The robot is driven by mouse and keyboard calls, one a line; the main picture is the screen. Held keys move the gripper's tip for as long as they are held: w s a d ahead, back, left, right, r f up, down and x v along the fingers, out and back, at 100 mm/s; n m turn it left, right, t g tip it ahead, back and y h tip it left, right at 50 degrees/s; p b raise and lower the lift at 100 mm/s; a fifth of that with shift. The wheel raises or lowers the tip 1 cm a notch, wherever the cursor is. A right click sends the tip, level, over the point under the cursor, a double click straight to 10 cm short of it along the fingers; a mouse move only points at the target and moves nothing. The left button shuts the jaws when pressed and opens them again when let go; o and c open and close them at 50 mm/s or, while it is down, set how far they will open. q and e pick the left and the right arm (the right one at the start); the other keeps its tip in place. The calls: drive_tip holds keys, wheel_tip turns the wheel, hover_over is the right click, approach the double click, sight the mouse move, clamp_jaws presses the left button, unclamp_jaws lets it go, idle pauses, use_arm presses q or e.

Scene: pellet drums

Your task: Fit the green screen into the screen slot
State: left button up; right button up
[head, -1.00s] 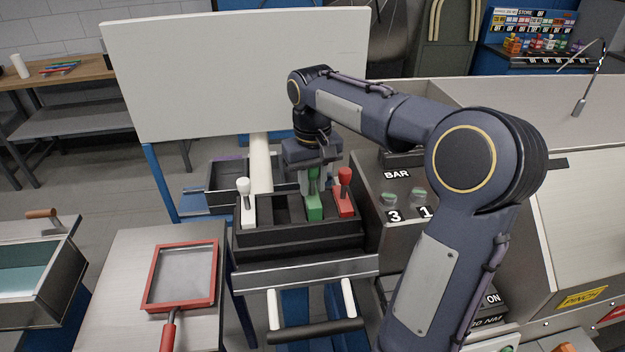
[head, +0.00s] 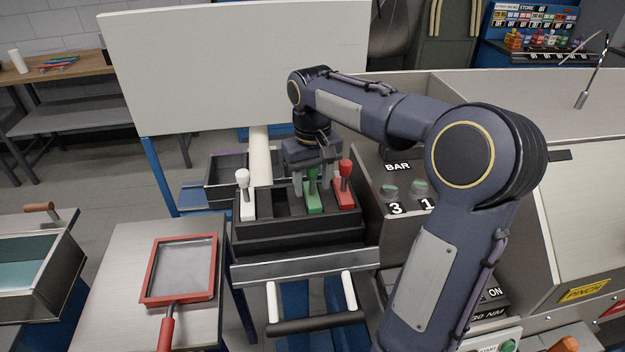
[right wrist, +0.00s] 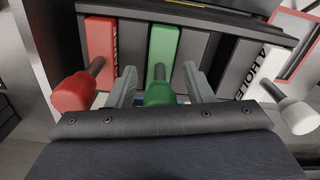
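The green screen (head: 314,202) stands in a dark rack (head: 300,237), a green plate with a green knob on a dark stem. The wrist view shows its plate (right wrist: 163,45) and its knob (right wrist: 159,93) near my palm. My right gripper (head: 312,188) points down over it. Its fingers (right wrist: 160,88) stand on either side of the stem with gaps showing, so it is open. My left gripper is not in view. I cannot make out which opening is the screen slot.
A red-knobbed plate (head: 344,192) stands close right of the green one, and a white-knobbed plate (head: 246,205) at the rack's left end. Empty rack space lies between white and green. A red-framed sieve (head: 158,300) lies on the left table. A grey machine (head: 407,228) stands right of the rack.

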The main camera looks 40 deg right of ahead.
wheel_tip(320, 180, up, 8)
drive_tip(key=shift+f, duration=0.1)
idle(0.6)
idle(0.5)
